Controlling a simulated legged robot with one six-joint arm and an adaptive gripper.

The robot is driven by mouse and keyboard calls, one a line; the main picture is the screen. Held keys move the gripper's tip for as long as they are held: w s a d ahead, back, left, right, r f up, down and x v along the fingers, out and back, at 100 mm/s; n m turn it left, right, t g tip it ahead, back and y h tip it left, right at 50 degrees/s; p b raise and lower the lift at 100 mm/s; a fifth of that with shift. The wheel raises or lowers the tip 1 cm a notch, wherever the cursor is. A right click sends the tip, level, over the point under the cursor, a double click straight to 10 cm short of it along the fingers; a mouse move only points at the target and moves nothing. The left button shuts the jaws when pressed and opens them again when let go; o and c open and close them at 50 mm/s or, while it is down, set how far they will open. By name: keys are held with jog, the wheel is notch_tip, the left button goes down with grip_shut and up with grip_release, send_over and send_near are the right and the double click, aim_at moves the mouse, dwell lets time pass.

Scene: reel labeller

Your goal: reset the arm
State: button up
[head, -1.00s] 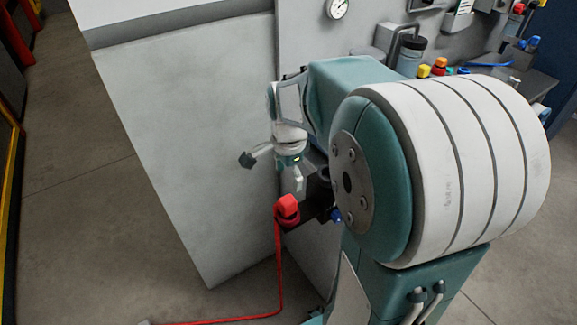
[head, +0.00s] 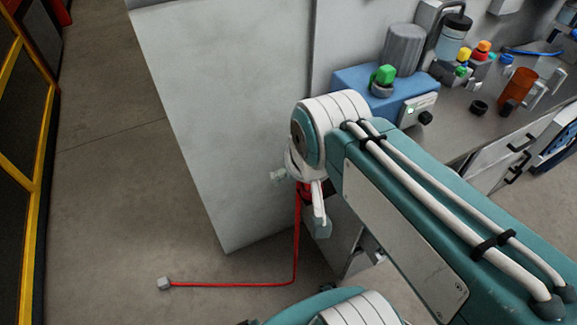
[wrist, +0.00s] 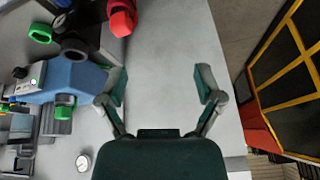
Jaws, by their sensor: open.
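My gripper (head: 300,198) is in front of the large pale grey panel in the head view, at the end of my teal and white arm. It is small there and partly hidden by my own wrist. In the wrist view my gripper (wrist: 161,86) shows its two fingers spread wide apart, with nothing between them but the plain panel surface behind.
The pale panel (head: 225,110) stands beside a bench. A blue unit (head: 352,82) carries a green knob (head: 384,74). A red plug (wrist: 122,17) is near my gripper, and its red cable (head: 230,285) runs along the floor.

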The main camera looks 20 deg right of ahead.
jog(key=shift+s+a+n+t, duration=0.15)
jog(key=shift+s+a+n, duration=0.05)
jog(key=shift+s+n, duration=0.3)
jog(key=shift+s+a+n+t, duration=0.2)
jog(key=shift+s+n, duration=0.15)
jog(key=shift+n, duration=0.25)
jog(key=c, duration=0.4)
jog(key=shift+d, duration=0.1)
